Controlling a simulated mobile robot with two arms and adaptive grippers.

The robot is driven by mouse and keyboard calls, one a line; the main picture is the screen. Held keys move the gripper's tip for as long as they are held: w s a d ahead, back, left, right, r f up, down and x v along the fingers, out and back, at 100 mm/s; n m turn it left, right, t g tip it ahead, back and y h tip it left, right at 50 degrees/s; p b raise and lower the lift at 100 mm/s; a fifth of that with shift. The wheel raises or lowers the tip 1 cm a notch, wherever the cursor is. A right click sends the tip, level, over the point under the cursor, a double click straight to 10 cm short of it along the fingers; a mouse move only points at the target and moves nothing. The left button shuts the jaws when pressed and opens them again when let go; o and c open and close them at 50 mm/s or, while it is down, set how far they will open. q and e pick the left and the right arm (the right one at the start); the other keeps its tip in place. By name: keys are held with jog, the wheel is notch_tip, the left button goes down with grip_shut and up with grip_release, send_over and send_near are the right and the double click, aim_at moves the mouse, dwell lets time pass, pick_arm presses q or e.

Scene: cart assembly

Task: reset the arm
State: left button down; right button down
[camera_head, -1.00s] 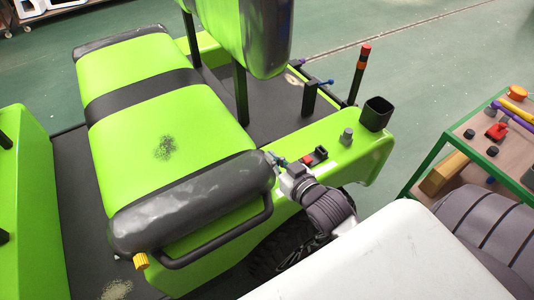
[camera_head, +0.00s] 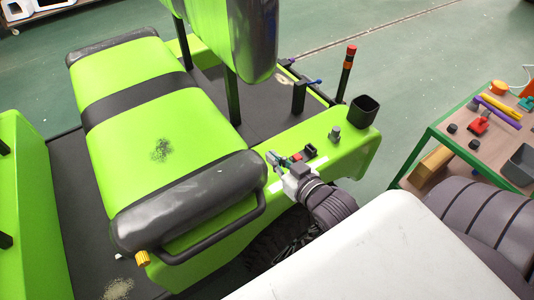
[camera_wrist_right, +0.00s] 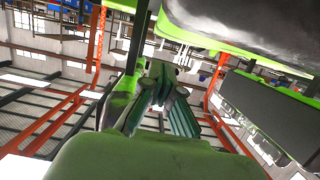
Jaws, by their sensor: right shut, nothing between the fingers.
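My right gripper (camera_head: 275,159) is beside the near end of the cart's green and black seat (camera_head: 160,150), close to the green side panel (camera_head: 305,140). In the right wrist view the gripper (camera_wrist_right: 165,82) has its fingers together with nothing seen between them. The seat's dark padded end shows at the top of that view. My left gripper is not in view.
On the side panel stand a red and black switch (camera_head: 296,157), a grey knob (camera_head: 335,133) and a black cup (camera_head: 363,110). A black handrail (camera_head: 215,238) runs along the seat end. A green-framed table (camera_head: 500,150) with several parts is at the right.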

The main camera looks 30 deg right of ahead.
jog(key=s+f+g, duration=0.2)
jog(key=s+f, duration=0.2)
jog(key=f, duration=0.8)
jog(key=s+f+g, duration=0.3)
jog(key=s+f, duration=0.1)
jog(key=f, duration=0.7)
jog(key=s+f+g, duration=0.2)
jog(key=s+f, duration=0.2)
jog(key=f, duration=0.8)
jog(key=s+a+f+n+g, duration=0.2)
jog(key=s+f+g, duration=0.5)
jog(key=s+f, duration=1.1)
jog(key=s+b, duration=0.1)
jog(key=s, duration=0.3)
jog(key=shift+a+h, duration=0.15)
jog(key=shift+h, duration=0.25)
